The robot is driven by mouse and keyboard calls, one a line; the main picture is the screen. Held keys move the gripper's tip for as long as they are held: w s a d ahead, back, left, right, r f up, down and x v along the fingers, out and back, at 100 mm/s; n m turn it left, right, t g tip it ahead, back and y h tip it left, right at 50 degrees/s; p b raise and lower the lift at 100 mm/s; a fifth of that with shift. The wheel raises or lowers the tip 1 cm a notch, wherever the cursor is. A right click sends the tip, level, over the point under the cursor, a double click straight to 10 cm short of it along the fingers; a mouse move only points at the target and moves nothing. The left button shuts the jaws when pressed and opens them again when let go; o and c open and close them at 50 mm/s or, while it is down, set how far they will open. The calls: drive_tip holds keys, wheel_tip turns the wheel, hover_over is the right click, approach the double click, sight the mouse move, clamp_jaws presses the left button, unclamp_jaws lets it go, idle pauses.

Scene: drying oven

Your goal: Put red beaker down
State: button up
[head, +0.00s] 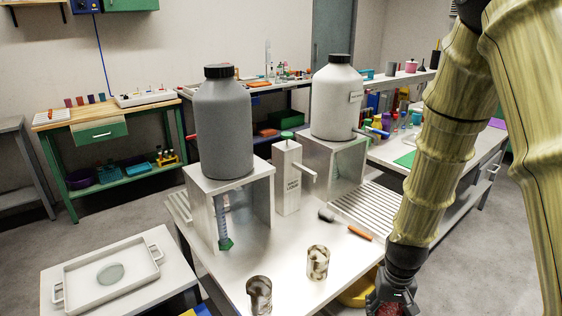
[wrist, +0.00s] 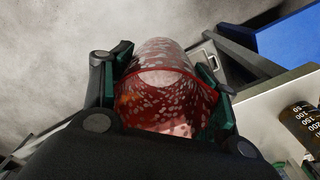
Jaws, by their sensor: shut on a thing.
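The red beaker (wrist: 165,95) is a red speckled glass vessel that fills the middle of the wrist view. My gripper (wrist: 165,75) is shut on it, with a green-edged finger on each side of its wall. In the head view, my gripper (head: 391,298) is low at the bottom right, beside the front right of the white table (head: 285,262). There the red beaker (head: 392,309) shows only partly, cut by the bottom edge. In the wrist view, grey floor lies behind the beaker. What is directly under it is hard to tell.
Two brown-patterned beakers (head: 317,262) (head: 259,295) stand near the table's front. A grey bottle (head: 222,125) and a white bottle (head: 337,98) stand on metal stands. An orange stick (head: 360,233) lies on the table. A tray (head: 105,275) is at the left. A blue bin (wrist: 290,40) shows in the wrist view.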

drive_tip(key=w+a+f+n+p, duration=0.1)
drive_tip(key=w+a+f+p, duration=0.2)
drive_tip(key=w+a+f, duration=0.2)
drive_tip(key=a+f, duration=0.1)
drive_tip(key=a, duration=0.2)
drive_tip(key=shift+n, duration=0.4)
drive_tip(key=shift+a, duration=0.15)
